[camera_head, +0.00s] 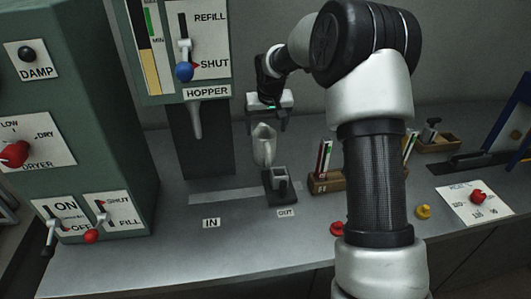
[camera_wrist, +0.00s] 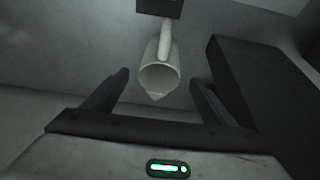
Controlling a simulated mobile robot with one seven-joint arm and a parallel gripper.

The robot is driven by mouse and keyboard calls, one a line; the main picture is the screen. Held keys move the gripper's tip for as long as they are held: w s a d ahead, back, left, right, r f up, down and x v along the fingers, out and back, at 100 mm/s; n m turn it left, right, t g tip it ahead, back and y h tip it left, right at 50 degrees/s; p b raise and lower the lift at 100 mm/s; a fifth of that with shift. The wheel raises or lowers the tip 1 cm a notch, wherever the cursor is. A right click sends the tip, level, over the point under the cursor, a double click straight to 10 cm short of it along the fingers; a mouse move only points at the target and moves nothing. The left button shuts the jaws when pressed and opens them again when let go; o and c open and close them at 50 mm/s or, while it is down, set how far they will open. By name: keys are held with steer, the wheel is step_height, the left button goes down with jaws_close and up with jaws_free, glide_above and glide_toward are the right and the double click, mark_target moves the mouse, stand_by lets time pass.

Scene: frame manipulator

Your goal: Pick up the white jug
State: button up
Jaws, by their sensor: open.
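The white jug (camera_head: 263,146) stands on the grey counter behind a small dark block marked by the OUT label. In the wrist view the jug (camera_wrist: 158,76) lies ahead of and between my two fingers, its handle toward the top of the picture and its spout toward me. My gripper (camera_head: 268,121) is just above the jug in the head view. The fingers are apart and empty, and it also shows in the wrist view (camera_wrist: 157,82).
A dark block with a grey top (camera_head: 279,186) stands in front of the jug. The hopper (camera_head: 206,93) and its spout are to the left. A wooden rack (camera_head: 326,182) is to the right. The counter around the IN label (camera_head: 211,223) is clear.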

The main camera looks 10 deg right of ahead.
mark_target(265, 142)
steer(key=shift+s+x, duration=0.15)
steer(key=shift+x, duration=2.05)
steer(key=shift+s+x, duration=0.15)
steer(key=shift+x, duration=2.05)
steer(key=shift+c, duration=0.4)
steer(key=c, duration=1.1)
